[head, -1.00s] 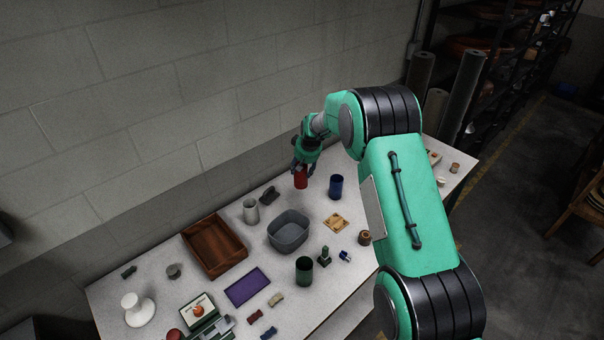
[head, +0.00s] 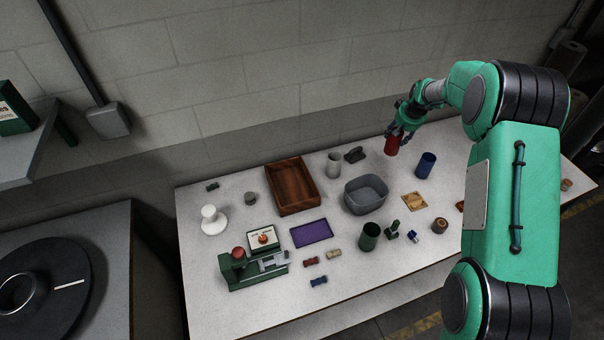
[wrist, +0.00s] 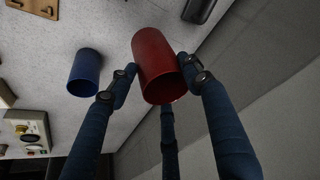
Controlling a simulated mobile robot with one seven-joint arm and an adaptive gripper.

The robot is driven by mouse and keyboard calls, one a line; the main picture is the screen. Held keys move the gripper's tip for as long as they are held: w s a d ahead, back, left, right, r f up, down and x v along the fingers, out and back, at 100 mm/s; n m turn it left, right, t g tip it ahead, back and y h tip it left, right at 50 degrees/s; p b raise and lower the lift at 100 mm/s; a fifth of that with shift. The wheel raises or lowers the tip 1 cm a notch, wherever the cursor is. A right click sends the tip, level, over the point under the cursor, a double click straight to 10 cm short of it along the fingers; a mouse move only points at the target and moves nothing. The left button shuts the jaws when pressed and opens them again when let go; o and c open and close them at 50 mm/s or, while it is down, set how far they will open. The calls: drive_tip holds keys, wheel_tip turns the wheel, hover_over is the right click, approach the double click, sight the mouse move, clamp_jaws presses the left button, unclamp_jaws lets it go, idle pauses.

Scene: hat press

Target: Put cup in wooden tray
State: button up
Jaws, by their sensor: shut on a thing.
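A red cup (head: 392,144) is held in my gripper (head: 400,132) over the back right part of the table. In the wrist view the red cup (wrist: 157,62) sits between the fingers of my gripper (wrist: 160,80), which are shut on its sides. Its open rim faces the wrist camera. The brown wooden tray (head: 308,208) lies on the table left of the gripper, near the wall, and looks empty. Whether the cup touches the table is hard to tell.
A grey basin (head: 363,207) and a light grey cup (head: 333,165) stand between gripper and tray, with a dark object (head: 355,154) behind. A blue cup (head: 425,165) stands right of the red cup. A green cup (head: 369,237) and purple mat (head: 311,232) lie nearer the front.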

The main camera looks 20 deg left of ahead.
wheel_tip(320, 180, up, 5)
drive_tip(key=s+a+n+b, duration=0.1)
drive_tip(key=s+a+b, duration=0.2)
drive_tip(key=s+a, duration=0.5)
drive_tip(key=s+a+n+b, duration=0.1)
drive_tip(key=s+a+b, duration=0.4)
drive_tip(key=a, duration=0.6)
drive_tip(key=s+a+n+g+y+b, duration=0.1)
drive_tip(key=s+a+b, duration=0.1)
drive_tip(key=s+a, duration=0.55)
drive_tip(key=s+a+n+b, duration=0.15)
drive_tip(key=s+a, duration=0.25)
drive_tip(key=s, duration=0.6)
drive_tip(key=shift+m, duration=0.25)
drive_tip(key=shift+s+a+f, duration=0.1)
drive_tip(key=shift+a+f, duration=0.05)
drive_tip(key=shift+f, duration=1.15)
drive_tip(key=shift+a+f, duration=0.1)
drive_tip(key=shift+f, duration=1.2)
drive_tip(key=shift+b, duration=0.3)
drive_tip(key=shift+f+b, duration=0.4)
drive_tip(key=shift+f, duration=2.1)
drive_tip(key=shift+f+b, duration=0.5)
drive_tip(key=shift+f, duration=2)
